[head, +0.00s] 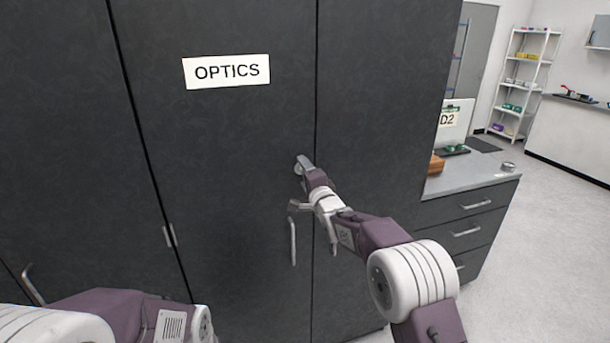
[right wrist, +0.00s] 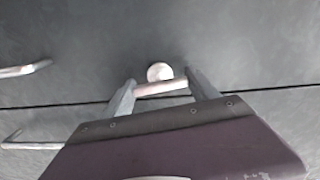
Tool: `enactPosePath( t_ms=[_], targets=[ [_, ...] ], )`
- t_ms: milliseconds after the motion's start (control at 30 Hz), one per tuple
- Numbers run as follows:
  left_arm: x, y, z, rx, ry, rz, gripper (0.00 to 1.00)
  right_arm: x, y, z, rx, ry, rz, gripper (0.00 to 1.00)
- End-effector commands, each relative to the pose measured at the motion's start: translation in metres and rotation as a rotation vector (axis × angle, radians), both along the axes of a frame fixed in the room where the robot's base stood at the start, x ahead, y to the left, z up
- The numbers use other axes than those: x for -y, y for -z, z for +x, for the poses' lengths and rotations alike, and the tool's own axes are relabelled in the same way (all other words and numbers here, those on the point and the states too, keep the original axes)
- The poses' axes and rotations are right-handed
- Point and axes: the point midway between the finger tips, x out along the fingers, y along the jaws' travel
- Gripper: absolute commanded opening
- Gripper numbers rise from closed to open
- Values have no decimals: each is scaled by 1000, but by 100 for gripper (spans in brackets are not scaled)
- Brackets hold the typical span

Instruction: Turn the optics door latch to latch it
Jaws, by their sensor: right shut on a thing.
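The dark optics door bears a white OPTICS sign (head: 226,72). Its small pale latch (head: 298,169) sits near the door's right edge, beside the vertical seam. In the right wrist view the latch has a round pale boss (right wrist: 159,71) and a short bar (right wrist: 160,88) lying between the fingertips, roughly along the seam. My right gripper (head: 306,164) is shut on the latch; it also shows in the right wrist view (right wrist: 160,82). The fingers partly hide the latch in the head view.
A vertical bar handle (head: 293,242) is on the optics door below the latch. A grey counter with drawers (head: 468,226) stands to the right. Open floor (head: 545,250) lies beyond it.

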Motion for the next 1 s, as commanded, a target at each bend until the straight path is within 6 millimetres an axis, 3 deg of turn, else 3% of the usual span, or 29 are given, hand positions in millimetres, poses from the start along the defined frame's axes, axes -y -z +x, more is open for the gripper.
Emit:
enactPosePath(
  t_ms=[800,833,900,1000],
  targets=[
    [0,-1,0,0,0,0,0,0,1,0,-36,0,102,28],
    [0,-1,0,0,0,0,0,0,1,0,-36,0,102,74],
    [0,-1,0,0,0,0,0,0,1,0,-35,0,101,90],
    [0,-1,0,0,0,0,0,0,1,0,-35,0,101,90]
  ],
)
